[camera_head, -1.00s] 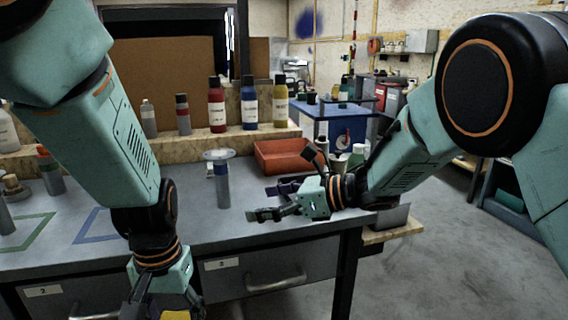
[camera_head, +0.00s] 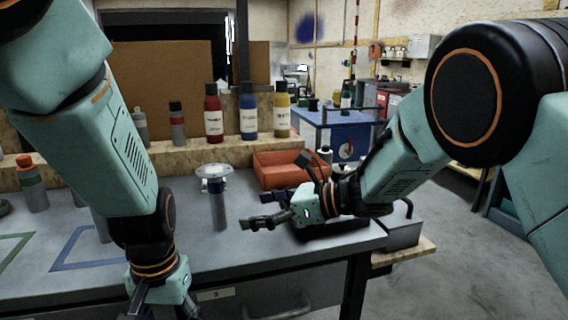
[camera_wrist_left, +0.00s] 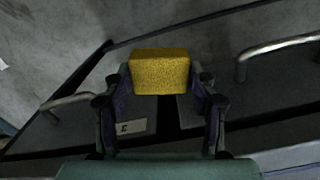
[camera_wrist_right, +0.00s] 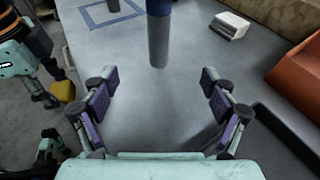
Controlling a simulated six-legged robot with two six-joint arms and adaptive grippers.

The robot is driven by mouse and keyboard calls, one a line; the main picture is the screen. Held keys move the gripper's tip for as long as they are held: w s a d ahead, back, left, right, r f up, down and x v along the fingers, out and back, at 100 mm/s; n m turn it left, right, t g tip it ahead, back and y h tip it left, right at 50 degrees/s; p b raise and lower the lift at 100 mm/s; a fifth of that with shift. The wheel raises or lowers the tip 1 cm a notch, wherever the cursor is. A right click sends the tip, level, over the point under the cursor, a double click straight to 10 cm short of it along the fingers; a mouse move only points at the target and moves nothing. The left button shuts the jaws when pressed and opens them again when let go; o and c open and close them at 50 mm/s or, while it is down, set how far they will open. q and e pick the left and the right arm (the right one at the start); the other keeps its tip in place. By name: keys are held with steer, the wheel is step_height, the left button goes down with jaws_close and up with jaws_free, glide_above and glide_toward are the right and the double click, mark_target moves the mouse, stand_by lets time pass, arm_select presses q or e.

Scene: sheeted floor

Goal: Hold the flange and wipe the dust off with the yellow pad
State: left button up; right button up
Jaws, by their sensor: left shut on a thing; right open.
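The flange (camera_head: 214,171) is a pale metal disc on top of an upright grey post with a blue upper band, standing on the bench. In the right wrist view only the post (camera_wrist_right: 158,42) shows, just beyond the fingertips and between them; the disc is out of frame. My right gripper (camera_head: 256,210) is open and empty, right of the post and apart from it. My left gripper (camera_wrist_left: 160,88) is shut on the yellow pad (camera_wrist_left: 160,72), in front of the bench's drawers. The pad also shows at the left of the right wrist view (camera_wrist_right: 62,91).
An orange-red bin (camera_head: 285,169) stands behind my right gripper. Red, blue and yellow bottles (camera_head: 248,115) line the back ledge. A blue outlined square (camera_head: 85,248) marks the bench, with a grey cylinder near it. A small white block (camera_wrist_right: 230,25) lies beyond the post.

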mark_target(225, 213)
arm_select(q)
steer(key=shift+s+d, duration=0.1)
arm_select(e)
steer(key=shift+a+f, duration=0.15)
steer(key=shift+a, duration=0.35)
arm_select(q)
steer(key=shift+f+b, duration=0.75)
arm_select(e)
steer(key=x, duration=0.5)
steer(key=shift+a+f, duration=0.2)
arm_select(q)
steer(key=shift+f+b, duration=0.35)
steer(key=shift+b, duration=0.05)
arm_select(e)
steer(key=shift+w+a+f, duration=0.1)
steer(key=shift+w+a, duration=0.1)
steer(key=shift+a, duration=0.4)
arm_select(q)
steer(key=shift+f, duration=0.2)
arm_select(e)
steer(key=shift+w+a+f, duration=0.1)
steer(key=shift+w+a, duration=0.1)
steer(key=shift+a, duration=0.25)
steer(key=shift+c, duration=0.3)
jaws_close()
steer(key=c, duration=0.6)
jaws_free()
steer(key=shift+d, duration=0.1)
